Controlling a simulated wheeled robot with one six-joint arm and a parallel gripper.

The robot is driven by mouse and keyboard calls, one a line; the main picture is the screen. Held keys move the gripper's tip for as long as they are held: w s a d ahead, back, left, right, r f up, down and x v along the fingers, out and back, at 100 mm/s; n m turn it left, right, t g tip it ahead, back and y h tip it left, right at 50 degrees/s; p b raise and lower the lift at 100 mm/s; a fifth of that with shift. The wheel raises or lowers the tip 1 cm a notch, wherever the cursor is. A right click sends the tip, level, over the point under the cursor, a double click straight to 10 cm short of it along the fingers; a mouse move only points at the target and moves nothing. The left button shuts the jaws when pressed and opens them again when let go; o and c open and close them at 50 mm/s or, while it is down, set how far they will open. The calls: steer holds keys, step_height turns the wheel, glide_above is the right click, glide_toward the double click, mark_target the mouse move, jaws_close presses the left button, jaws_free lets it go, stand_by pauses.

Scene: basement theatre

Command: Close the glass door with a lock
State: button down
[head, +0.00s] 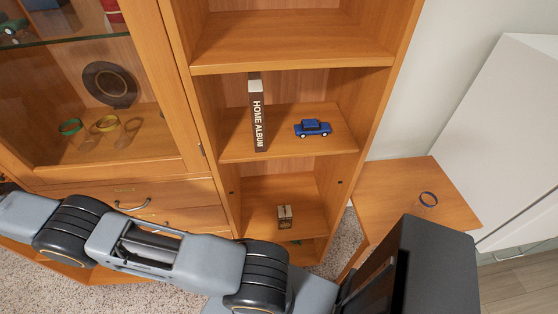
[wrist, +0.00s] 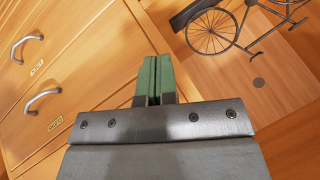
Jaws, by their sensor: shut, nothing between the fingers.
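In the head view, a wood-framed glass door or panel (head: 82,66) fronts the cabinet at the upper left. Items show through its glass. I cannot tell whether it is fully shut, and no lock can be made out for sure. My gripper (wrist: 153,78) shows in the wrist view, its green fingertips pressed together with nothing between them. It is in front of wooden furniture, between drawers and a model bicycle. In the head view my arm runs off the left edge and the gripper is out of sight.
Drawers with metal handles (wrist: 25,45) lie left in the wrist view. A dark model bicycle (wrist: 235,28) stands at the upper right. In the head view, open shelves hold an album (head: 258,115), a blue toy car (head: 313,128) and a small box (head: 284,216). A wooden table (head: 395,195) stands right.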

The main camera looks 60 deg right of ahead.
steer(key=shift+r, duration=0.15)
steer(key=s+a+r+n+b, duration=0.35)
steer(key=s+r, duration=0.35)
steer(key=r, duration=0.3)
steer(key=s+d+f+n+g+y, duration=0.1)
steer(key=s+f+n+g, duration=0.1)
steer(key=s+f+n, duration=0.5)
steer(key=s+d+n+y, duration=0.1)
steer(key=s+d, duration=0.5)
steer(key=s, duration=0.4)
steer(key=s+d+n, duration=0.2)
steer(key=s+d, duration=0.3)
steer(key=s, duration=0.5)
steer(key=s+d+n+y, duration=0.1)
steer(key=s+d, duration=0.5)
steer(key=s, duration=0.4)
steer(key=shift+s+d+f+y+p, duration=0.15)
steer(key=shift+s+d+y+p, duration=0.1)
steer(key=shift+d+y+p, duration=0.1)
